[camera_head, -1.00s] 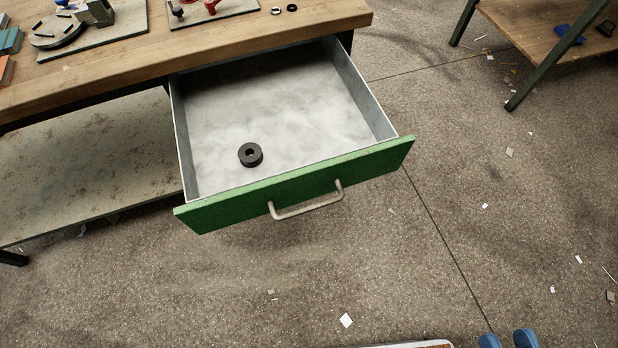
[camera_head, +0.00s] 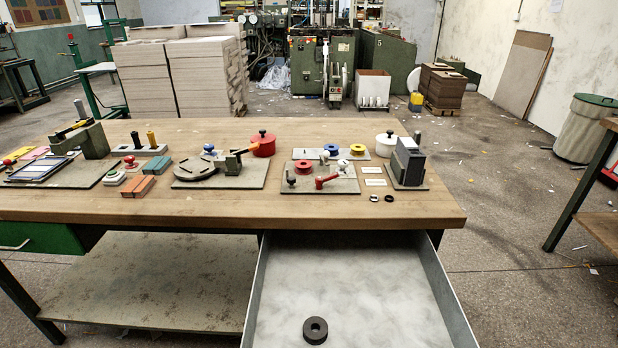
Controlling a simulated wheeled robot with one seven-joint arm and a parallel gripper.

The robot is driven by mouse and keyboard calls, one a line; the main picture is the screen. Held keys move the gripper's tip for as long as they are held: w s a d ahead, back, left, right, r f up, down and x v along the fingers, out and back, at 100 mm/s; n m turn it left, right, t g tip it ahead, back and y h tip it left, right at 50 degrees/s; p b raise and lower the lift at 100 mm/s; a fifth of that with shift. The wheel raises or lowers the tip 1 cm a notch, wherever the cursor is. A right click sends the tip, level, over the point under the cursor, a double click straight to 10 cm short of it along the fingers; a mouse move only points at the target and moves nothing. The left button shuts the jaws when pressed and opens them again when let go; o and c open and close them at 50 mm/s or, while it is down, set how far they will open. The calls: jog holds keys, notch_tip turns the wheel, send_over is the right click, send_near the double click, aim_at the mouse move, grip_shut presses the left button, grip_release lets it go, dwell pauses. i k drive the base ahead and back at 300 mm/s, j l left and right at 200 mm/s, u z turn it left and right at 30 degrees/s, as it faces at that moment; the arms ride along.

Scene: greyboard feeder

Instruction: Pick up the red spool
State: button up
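A small red spool (camera_head: 303,166) is on the workbench, on or at the back left of a grey board (camera_head: 348,188) right of the bench's middle. A blue spool (camera_head: 331,149) and a yellow spool (camera_head: 357,149) are behind it to the right. A black spool (camera_head: 315,330) lies in the open drawer (camera_head: 262,290) below. My gripper is not in view.
A red lidded pot (camera_head: 263,144) stands left of the spools, and a white pot (camera_head: 386,145) stands to the right. A dark grey block fixture (camera_head: 408,163) is at the bench's right. A red-handled lever (camera_head: 326,181) is in front. The pulled-out drawer blocks the floor before the bench.

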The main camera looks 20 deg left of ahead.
aim_at(303, 166)
jog(key=i+l+z, duration=0.15)
jog(key=i+z, duration=0.55)
jog(key=i, duration=0.15)
jog(key=i+l+z, duration=0.1)
jog(key=i+z, duration=0.15)
jog(key=i, duration=1.3)
jog(key=i+u, duration=0.45)
jog(key=i+l+u, duration=0.1)
jog(key=i+u, duration=0.35)
jog(key=i+l+u, duration=0.25)
jog(key=u, duration=0.25)
jog(key=i+l+u, duration=0.1)
jog(key=u, duration=0.3)
jog(key=i+l+u, duration=0.15)
jog(key=i+u, duration=0.25)
jog(key=l+u, duration=0.2)
jog(key=u, duration=0.25)
jog(key=i+l+u, duration=0.2)
jog(key=u, duration=0.2)
jog(key=l+u, duration=0.4)
jog(key=i, duration=0.05)
